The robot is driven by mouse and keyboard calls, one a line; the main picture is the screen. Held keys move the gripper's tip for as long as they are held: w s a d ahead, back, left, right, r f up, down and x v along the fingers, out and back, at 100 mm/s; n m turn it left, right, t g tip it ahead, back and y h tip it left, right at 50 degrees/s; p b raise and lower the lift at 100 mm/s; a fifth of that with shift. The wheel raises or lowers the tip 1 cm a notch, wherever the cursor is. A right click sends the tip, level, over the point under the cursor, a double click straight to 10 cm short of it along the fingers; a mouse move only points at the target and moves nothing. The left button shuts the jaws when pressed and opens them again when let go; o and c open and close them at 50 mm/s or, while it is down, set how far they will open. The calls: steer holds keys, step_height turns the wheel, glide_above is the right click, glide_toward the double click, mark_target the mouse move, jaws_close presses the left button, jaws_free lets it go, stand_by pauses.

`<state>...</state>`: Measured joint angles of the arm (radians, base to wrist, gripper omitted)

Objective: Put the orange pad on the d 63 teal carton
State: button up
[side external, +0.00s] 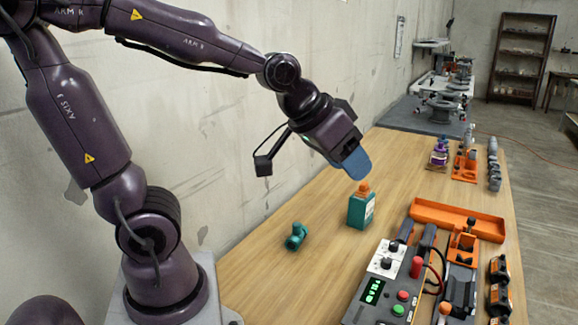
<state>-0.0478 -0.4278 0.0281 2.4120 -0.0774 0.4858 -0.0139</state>
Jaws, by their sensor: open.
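The teal carton (360,212) stands upright on the wooden table, with a pale label on its side. A small orange piece (362,189), which looks like the orange pad, sits on top of it. The marking on the carton is too small to read. My gripper (356,166), with blue fingers, is open just above and slightly left of the orange piece, tilted down to the right. A small gap shows between the fingertips and the orange piece. The near finger hides the far one.
A teal pipe fitting (296,237) lies left of the carton. A control box (380,292) with buttons and an orange tray (457,217) stand to the right. A purple bottle (439,152) and grey fittings (494,165) are farther back. The table between carton and wall is clear.

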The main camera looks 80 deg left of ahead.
steer(key=s+d+m+g, duration=0.1)
steer(key=s+g, duration=0.1)
steer(key=s, duration=0.7)
steer(key=shift+s+d+r+m, duration=0.3)
